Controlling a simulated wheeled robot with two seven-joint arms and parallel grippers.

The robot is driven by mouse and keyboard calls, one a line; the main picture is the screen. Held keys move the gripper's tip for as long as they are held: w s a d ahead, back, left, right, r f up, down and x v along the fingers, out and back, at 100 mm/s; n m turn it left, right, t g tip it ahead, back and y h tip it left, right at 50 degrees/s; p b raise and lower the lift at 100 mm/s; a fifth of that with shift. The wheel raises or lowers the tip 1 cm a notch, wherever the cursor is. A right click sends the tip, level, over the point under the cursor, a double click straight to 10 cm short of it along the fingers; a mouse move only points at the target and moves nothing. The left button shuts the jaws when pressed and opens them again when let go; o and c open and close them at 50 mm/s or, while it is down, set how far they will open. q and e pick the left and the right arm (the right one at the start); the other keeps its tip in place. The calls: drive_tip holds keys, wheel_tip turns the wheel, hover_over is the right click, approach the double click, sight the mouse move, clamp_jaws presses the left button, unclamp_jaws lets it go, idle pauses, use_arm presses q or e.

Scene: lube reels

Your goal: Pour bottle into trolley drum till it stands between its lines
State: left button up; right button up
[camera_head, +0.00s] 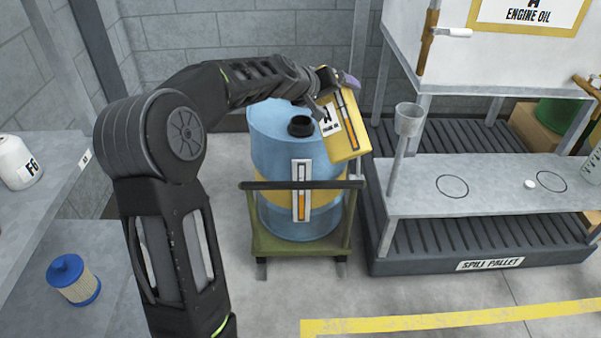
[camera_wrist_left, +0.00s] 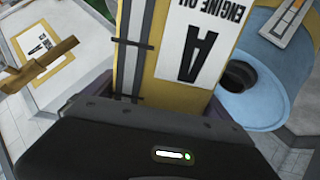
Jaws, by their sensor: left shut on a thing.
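A blue drum (camera_head: 270,160) with a yellow band stands on a green trolley (camera_head: 300,240). Its dark open filler neck (camera_head: 300,126) is on top, and it also shows in the left wrist view (camera_wrist_left: 238,76). A sight gauge (camera_head: 301,190) on its front shows an amber column in its lower part. My left gripper (camera_head: 325,88) is shut on a yellow bottle (camera_head: 347,148) labelled A, engine oil. The bottle is tilted, beside and right of the neck, above the drum's right edge. In the left wrist view the bottle (camera_wrist_left: 165,75) fills the centre. No stream shows. My right gripper is out of view.
A grey bench (camera_head: 480,205) over a spill pallet (camera_head: 490,264) stands right, with a grey funnel-like cup (camera_head: 409,118) on a post at its near corner. A white engine oil tank (camera_head: 480,60) is above. A left shelf holds a white bottle (camera_head: 17,160); a blue-capped filter (camera_head: 74,280) sits lower.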

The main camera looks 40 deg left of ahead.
use_arm(q)
drive_tip(key=w+a+r+p, duration=0.2)
drive_tip(key=w+a+p, duration=0.1)
drive_tip(key=a, duration=0.3)
drive_tip(key=shift+w+a+r, duration=0.3)
drive_tip(key=shift+w+r, duration=0.05)
drive_tip(key=shift+w, duration=0.15)
drive_tip(key=shift+s+a+b, duration=0.2)
drive_tip(key=shift+s+b, duration=0.85)
drive_tip(key=shift+s, duration=0.1)
